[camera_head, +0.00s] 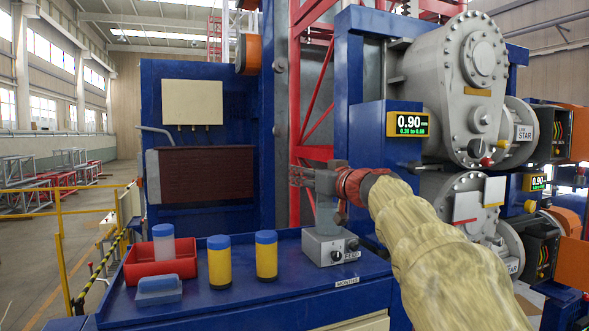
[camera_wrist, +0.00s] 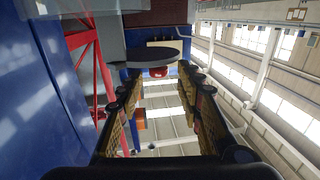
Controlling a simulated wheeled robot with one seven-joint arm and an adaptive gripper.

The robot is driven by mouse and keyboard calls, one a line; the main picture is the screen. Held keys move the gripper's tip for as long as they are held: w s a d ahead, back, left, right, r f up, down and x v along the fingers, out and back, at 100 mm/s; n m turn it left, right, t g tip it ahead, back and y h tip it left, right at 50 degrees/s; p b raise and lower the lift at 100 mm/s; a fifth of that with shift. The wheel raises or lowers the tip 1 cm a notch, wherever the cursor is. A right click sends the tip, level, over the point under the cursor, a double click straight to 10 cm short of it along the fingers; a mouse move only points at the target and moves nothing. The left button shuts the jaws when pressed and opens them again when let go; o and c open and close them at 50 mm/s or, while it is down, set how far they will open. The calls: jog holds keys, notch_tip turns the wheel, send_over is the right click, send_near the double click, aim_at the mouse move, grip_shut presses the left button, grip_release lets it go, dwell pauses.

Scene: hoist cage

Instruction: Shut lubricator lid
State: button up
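The lubricator is a grey box (camera_head: 330,247) with knobs and a FEED label, standing on the blue bench. A clear reservoir (camera_head: 326,214) rises from it, partly behind my arm. My gripper (camera_head: 298,174) is level with the reservoir's top. In the wrist view, my gripper (camera_wrist: 165,97) has its two fingers spread well apart with nothing between them. A dark round disc with a red knob, seemingly the lid (camera_wrist: 140,55), shows beyond the fingertips, apart from them. In the head view I cannot make out the lid; my gripper and wrist cover that area.
On the bench (camera_head: 290,291) stand two yellow canisters with blue caps (camera_head: 219,264) (camera_head: 266,256). A red tray (camera_head: 186,258) holds a blue-capped clear bottle (camera_head: 164,243); a blue-lidded box (camera_head: 158,291) lies in front. Large grey machinery (camera_head: 440,85) stands right; a red lattice mast (camera_head: 318,100) rises behind.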

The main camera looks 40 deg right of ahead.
jog(key=w+p, duration=0.1)
jog(key=w, duration=0.2)
jog(key=shift+w+d, duration=0.15)
jog(key=shift+w, duration=0.25)
jog(key=shift+c, duration=0.3)
grip_shut()
dwell(0.4)
